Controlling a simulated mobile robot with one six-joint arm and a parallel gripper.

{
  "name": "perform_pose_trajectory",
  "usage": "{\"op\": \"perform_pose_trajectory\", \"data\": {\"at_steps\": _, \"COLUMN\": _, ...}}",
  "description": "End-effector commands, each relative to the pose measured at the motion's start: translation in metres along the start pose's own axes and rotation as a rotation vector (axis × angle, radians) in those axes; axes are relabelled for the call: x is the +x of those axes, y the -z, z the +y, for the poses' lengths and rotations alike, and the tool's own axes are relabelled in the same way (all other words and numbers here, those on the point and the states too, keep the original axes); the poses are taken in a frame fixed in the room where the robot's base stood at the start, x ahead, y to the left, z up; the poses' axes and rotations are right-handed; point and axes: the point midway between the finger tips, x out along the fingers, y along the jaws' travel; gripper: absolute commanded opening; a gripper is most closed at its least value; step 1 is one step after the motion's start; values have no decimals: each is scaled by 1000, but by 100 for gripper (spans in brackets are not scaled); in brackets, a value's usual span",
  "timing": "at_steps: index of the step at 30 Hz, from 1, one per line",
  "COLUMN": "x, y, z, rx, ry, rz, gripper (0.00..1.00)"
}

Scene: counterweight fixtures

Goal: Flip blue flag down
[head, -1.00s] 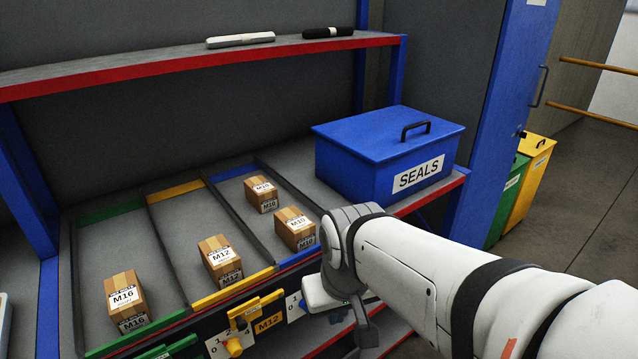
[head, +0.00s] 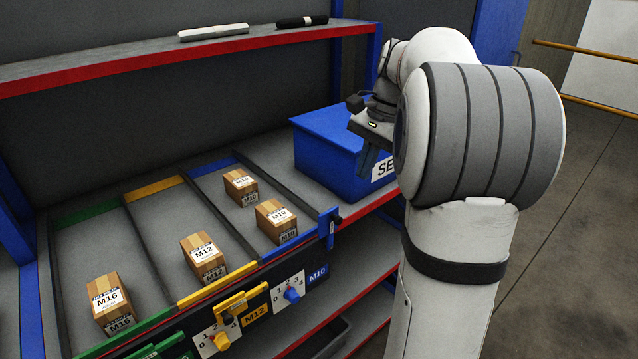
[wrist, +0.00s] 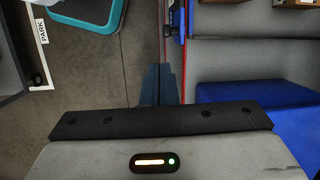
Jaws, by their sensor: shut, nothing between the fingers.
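The blue flag (head: 327,229) stands upright at the front right corner of the M10 lane, above a blue M10 label (head: 318,275). A blue piece at the shelf's front edge in the wrist view (wrist: 172,22) looks like the same flag. My gripper (head: 366,171) is raised to the right of the flag, in front of the blue SEALS box, and apart from the flag. In the wrist view its fingers (wrist: 160,85) are together and hold nothing.
The blue SEALS box (head: 325,141) stands right behind my gripper. A yellow flag (head: 243,300) lies low along the front edge, near white dial plates (head: 288,295). Cartons sit in the lanes. A red-edged shelf (head: 150,66) runs above.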

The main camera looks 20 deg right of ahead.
Motion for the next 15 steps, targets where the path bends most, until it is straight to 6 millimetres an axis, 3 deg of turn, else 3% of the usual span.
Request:
{"op": "perform_pose_trajectory", "data": {"at_steps": 1, "x": -7, "y": 16, "z": -1, "rx": 61, "ry": 5, "rz": -21, "gripper": 0}}
{"op": "perform_pose_trajectory", "data": {"at_steps": 6, "x": -20, "y": 40, "z": -1, "rx": 168, "ry": 13, "rz": -59, "gripper": 0}}
{"op": "perform_pose_trajectory", "data": {"at_steps": 15, "x": -21, "y": 42, "z": -1, "rx": 184, "ry": 13, "rz": -65, "gripper": 0}}
